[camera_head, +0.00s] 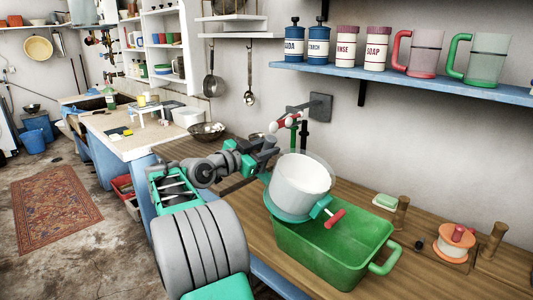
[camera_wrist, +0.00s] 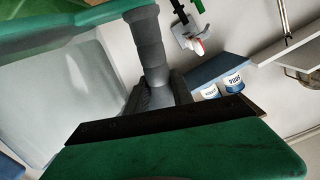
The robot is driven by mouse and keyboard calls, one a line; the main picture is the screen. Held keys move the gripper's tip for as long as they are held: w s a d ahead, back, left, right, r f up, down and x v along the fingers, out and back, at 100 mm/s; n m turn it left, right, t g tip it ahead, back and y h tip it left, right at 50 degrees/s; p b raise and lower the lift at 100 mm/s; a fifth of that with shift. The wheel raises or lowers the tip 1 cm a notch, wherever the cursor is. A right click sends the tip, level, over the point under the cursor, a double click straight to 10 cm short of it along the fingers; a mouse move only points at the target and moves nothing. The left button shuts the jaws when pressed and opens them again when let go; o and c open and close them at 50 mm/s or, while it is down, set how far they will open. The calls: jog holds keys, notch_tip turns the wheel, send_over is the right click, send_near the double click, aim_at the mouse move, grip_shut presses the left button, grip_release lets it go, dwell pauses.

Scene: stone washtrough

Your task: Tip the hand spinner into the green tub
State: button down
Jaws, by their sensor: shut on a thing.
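The hand spinner (camera_head: 297,190) is a pale drum with a clear outer wall, a teal base and a crank with a red grip. It hangs over the back left part of the green tub (camera_head: 348,270), leaning somewhat. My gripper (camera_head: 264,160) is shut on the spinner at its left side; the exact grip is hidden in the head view. In the wrist view, a grey post stands just past my gripper (camera_wrist: 155,110), with the spinner's translucent wall (camera_wrist: 90,85) and green rim at upper left. The tub stands on the wooden counter; its floor is partly hidden.
A wall tap (camera_head: 290,120) is just behind the spinner. A blue shelf (camera_head: 420,85) with canisters and two mugs hangs above. Right of the tub are a soap dish (camera_head: 385,202), wooden posts and an orange-and-white item (camera_head: 455,243). A metal bowl (camera_head: 207,131) sits behind my arm.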

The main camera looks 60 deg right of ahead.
aim_at(273, 140)
jog(key=shift+r, duration=0.1)
dwell(0.5)
jog(key=shift+s+r+m+b, duration=0.5)
jog(key=shift+s+m+b, duration=0.1)
jog(key=shift+b, duration=0.4)
jog(key=shift+s+r+m+b, duration=0.3)
jog(key=shift+r+m+b, duration=0.1)
jog(key=shift+r, duration=0.45)
jog(key=shift+s, duration=0.1)
jog(key=shift+s+r+m+b, duration=0.2)
jog(key=shift+s+m+b, duration=0.2)
jog(key=shift+b, duration=0.45)
jog(key=shift+s+r+m+t+y+b, duration=0.3)
jog(key=shift+s+r+m+t+b, duration=0.15)
jog(key=shift+s+r+b, duration=0.3)
jog(key=shift+s+r, duration=0.1)
